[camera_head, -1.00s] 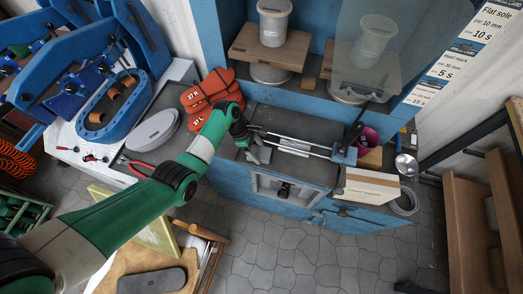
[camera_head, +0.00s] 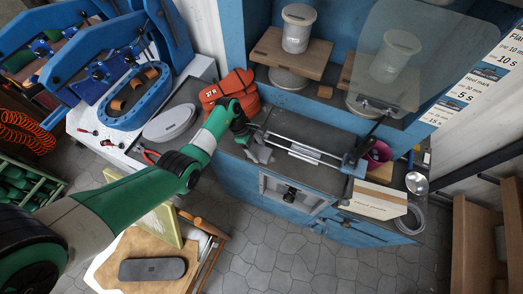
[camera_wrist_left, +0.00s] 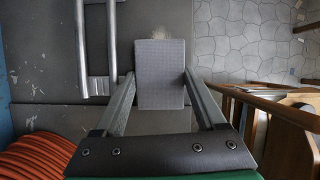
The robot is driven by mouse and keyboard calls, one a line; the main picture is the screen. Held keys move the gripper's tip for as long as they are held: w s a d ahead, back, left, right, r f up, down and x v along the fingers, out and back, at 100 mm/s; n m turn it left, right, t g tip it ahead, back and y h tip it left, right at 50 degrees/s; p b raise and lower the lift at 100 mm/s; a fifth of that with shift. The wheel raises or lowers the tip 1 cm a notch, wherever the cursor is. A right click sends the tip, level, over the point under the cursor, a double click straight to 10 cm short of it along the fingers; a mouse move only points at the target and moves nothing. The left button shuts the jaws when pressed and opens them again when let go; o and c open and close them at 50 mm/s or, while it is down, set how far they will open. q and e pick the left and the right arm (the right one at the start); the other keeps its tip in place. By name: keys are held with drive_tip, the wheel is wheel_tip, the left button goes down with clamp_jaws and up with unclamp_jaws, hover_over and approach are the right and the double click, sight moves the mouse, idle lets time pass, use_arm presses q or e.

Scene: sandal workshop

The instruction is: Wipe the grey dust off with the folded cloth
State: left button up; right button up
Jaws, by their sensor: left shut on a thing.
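My left gripper (camera_head: 259,153) is over the left part of the dark grey bench top (camera_head: 340,128) in the head view. In the left wrist view, the fingers of this gripper (camera_wrist_left: 159,74) are shut on the sides of a grey rectangular block, the folded cloth (camera_wrist_left: 160,88). A small pale, speckled patch of dust (camera_wrist_left: 158,33) shows just beyond the cloth's far edge, near the bench's edge. Whether the cloth touches the bench is hard to tell, and any dust beneath it is hidden. My right gripper is not in view.
Two metal rails (camera_head: 305,151) lie on the bench beside my gripper. Orange-red pieces (camera_head: 236,86) are stacked to the left of the bench. A cardboard box (camera_head: 380,199) and a magenta cup (camera_head: 379,152) stand at the right. A clear panel (camera_head: 415,50) hangs above.

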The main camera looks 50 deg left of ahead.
sight(274, 160)
use_arm(q)
drive_tip(key=shift+w+d, duration=0.3)
drive_tip(key=shift+w, duration=0.05)
drive_tip(key=shift+w+d, duration=0.3)
drive_tip(key=shift+d, duration=0.2)
drive_tip(key=shift+w+d+f, duration=0.1)
drive_tip(key=shift+w+d, duration=0.4)
drive_tip(key=shift+d, duration=0.3)
drive_tip(key=shift+w+d, duration=0.45)
drive_tip(key=shift+d, duration=0.35)
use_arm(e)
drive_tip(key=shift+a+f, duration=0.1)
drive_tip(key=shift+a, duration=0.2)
use_arm(q)
drive_tip(key=shift+s+a, duration=0.1)
